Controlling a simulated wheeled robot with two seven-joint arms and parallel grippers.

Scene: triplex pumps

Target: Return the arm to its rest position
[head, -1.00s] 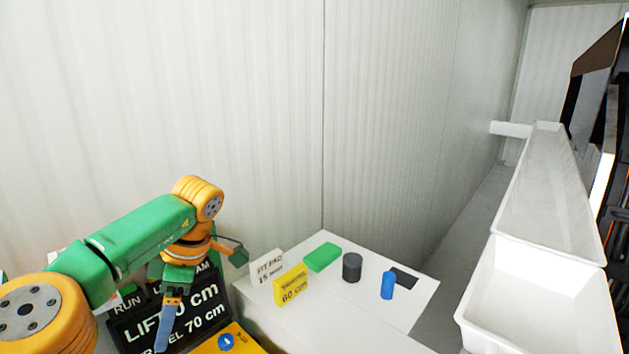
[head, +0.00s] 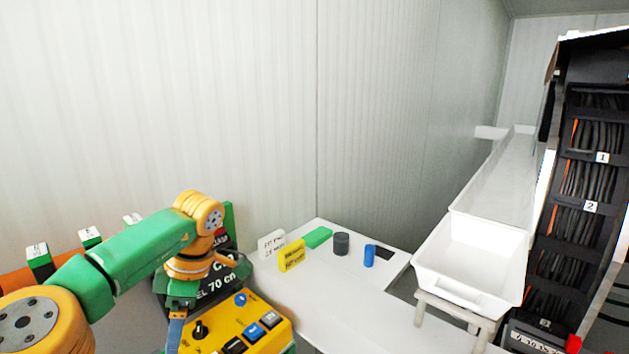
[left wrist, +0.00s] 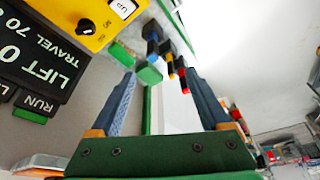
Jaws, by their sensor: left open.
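My left arm (head: 140,245), green with orange joints, comes in from the left in the head view. It is bent, with the wrist hanging down in front of a dark sign. My left gripper (left wrist: 160,75) shows in the left wrist view with two blue-grey fingers spread apart and nothing between them. In the head view only a blue-grey finger shows, near the bottom edge beside the yellow control box (head: 240,325). I cannot tell whether it touches the box. My right gripper is in neither view.
On the white table (head: 300,310) are a green block (head: 318,237), a dark cylinder (head: 341,244), a blue cylinder (head: 369,256), a yellow sign (head: 292,256) and a white sign (head: 271,245). A white tray (head: 470,270) and a black cable rack (head: 585,200) stand at right.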

